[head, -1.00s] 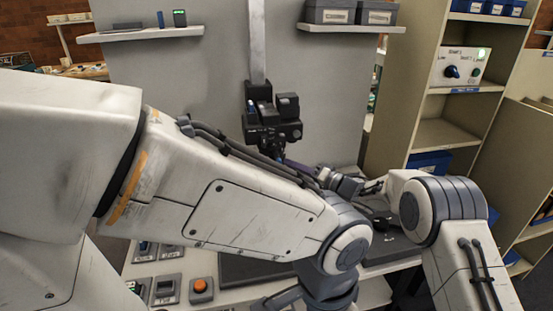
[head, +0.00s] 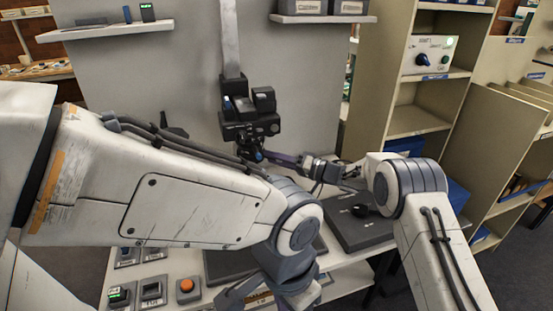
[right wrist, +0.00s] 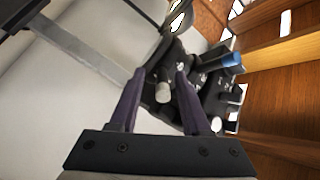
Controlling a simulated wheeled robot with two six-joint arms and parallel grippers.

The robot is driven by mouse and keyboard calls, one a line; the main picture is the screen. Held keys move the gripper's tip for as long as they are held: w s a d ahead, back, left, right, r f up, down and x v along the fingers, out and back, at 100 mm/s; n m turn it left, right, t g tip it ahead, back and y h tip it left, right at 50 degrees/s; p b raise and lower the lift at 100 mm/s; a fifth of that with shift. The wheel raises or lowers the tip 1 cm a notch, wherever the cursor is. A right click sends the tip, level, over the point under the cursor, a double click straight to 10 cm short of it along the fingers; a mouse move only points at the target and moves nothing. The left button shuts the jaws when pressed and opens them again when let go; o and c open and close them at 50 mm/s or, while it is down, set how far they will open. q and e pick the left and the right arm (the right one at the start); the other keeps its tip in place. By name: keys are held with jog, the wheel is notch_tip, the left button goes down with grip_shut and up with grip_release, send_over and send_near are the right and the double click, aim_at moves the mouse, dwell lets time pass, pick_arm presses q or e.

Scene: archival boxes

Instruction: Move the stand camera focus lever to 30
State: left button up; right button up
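The black stand camera (head: 250,115) hangs on a grey vertical column in the middle of the head view. In the right wrist view the camera body (right wrist: 215,88) shows dark, with a blue knob (right wrist: 231,59). My right gripper (right wrist: 160,73) has its two purple fingers apart. A pale, rounded lever end (right wrist: 163,93) shows between them, and I cannot tell whether either finger touches it. In the head view my right gripper (head: 268,156) is just below the camera, at its lower right. No focus scale reading is legible. My left gripper is mostly hidden behind its own arm at the bottom.
An orange button (head: 187,286) and switches are at the front left. Wall shelves flank the column.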

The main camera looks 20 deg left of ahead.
jog(key=shift+d, duration=0.2)
jog(key=shift+d, duration=0.35)
jog(key=s+d, duration=0.2)
jog(key=d, duration=0.7)
jog(key=shift+d+b, duration=0.2)
jog(key=shift+b, duration=0.15)
